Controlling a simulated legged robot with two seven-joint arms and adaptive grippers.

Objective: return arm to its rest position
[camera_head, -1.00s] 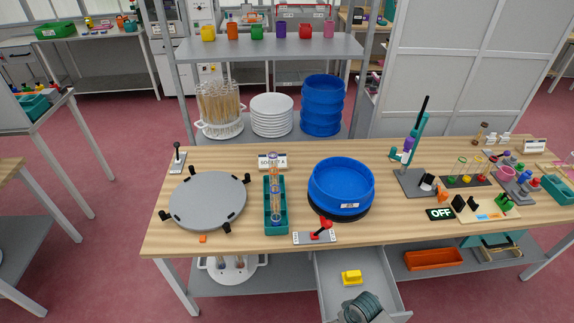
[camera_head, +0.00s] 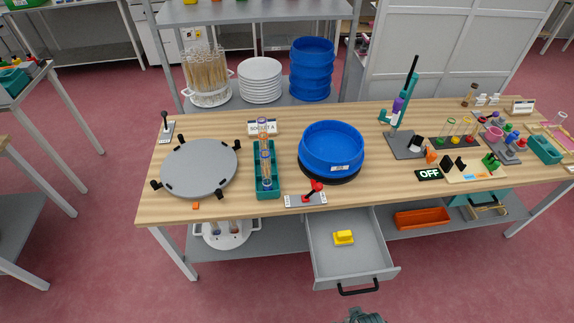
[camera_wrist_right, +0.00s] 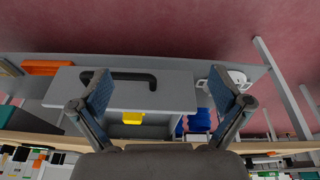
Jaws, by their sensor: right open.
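My right gripper (camera_wrist_right: 165,103) is open and empty in the right wrist view, its two blue-padded fingers spread wide. Beyond the fingers is the open grey drawer (camera_wrist_right: 190,82) with its black handle (camera_wrist_right: 118,77) and a yellow object (camera_wrist_right: 132,118) inside. In the head view a small grey piece of my arm (camera_head: 362,316) shows at the bottom edge, in front of the drawer (camera_head: 325,271). The gripper's fingers cannot be made out there. My left gripper is in neither view.
The wooden table (camera_head: 260,207) carries a grey round plate (camera_head: 199,167), a teal tube rack (camera_head: 267,185), a blue sieve (camera_head: 331,146) and a red-lever switch (camera_head: 304,199). The drawer juts out from below its front edge. The floor in front is clear.

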